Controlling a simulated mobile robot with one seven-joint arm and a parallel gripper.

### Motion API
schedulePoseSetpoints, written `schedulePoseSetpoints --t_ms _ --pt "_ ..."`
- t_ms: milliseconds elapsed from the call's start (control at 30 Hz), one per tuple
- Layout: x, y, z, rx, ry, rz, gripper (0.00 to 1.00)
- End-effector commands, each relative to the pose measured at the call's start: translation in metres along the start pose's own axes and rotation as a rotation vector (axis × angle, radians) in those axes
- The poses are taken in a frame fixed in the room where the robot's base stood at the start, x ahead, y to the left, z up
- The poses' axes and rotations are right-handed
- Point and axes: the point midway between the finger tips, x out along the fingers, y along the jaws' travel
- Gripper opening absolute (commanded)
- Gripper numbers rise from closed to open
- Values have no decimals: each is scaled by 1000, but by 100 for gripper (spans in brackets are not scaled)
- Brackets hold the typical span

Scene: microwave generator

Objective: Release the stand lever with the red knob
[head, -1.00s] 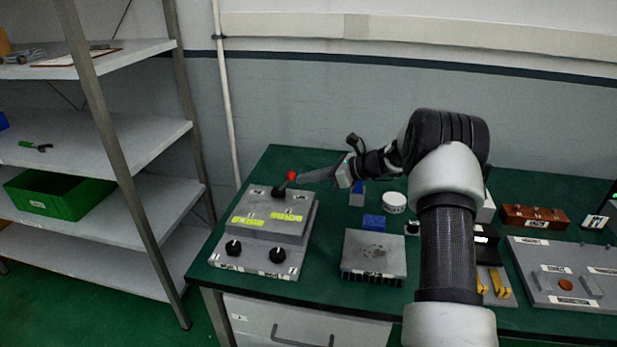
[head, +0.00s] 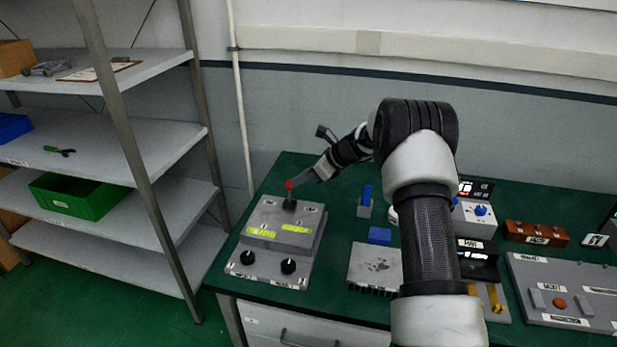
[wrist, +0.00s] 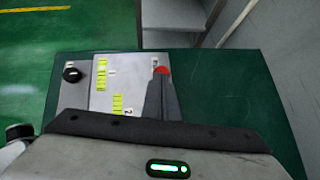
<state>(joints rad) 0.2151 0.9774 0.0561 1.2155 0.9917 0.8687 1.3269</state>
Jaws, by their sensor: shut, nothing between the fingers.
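The red knob (head: 289,184) tops a short dark lever (head: 290,202) on the grey stand box (head: 268,216) at the left end of the green bench. The lever stands about upright in the head view. My gripper (head: 297,182) is shut and empty, its fingertips at the right side of the knob. I cannot tell whether they touch it. In the wrist view the red knob (wrist: 161,70) shows at the tips of my gripper (wrist: 160,76), which hides the lever below. The box (wrist: 120,90) lies to the left there.
Two black knobs (head: 288,266) are on the box's front. A finned grey block (head: 374,266), a blue block (head: 380,235) and a blue-handled switch (head: 366,200) stand to the right. A metal shelf (head: 150,150) with a green crate (head: 80,196) is at left.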

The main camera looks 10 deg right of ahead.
Motion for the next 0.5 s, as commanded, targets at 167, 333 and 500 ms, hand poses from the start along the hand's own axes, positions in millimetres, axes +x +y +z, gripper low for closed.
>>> schedulePoseSetpoints --t_ms 167,333,500 --pt "10 4 18 -3 -1 2 0" --pt "23 8 31 -2 -3 3 0" --pt "34 10 39 -2 -2 1 0"
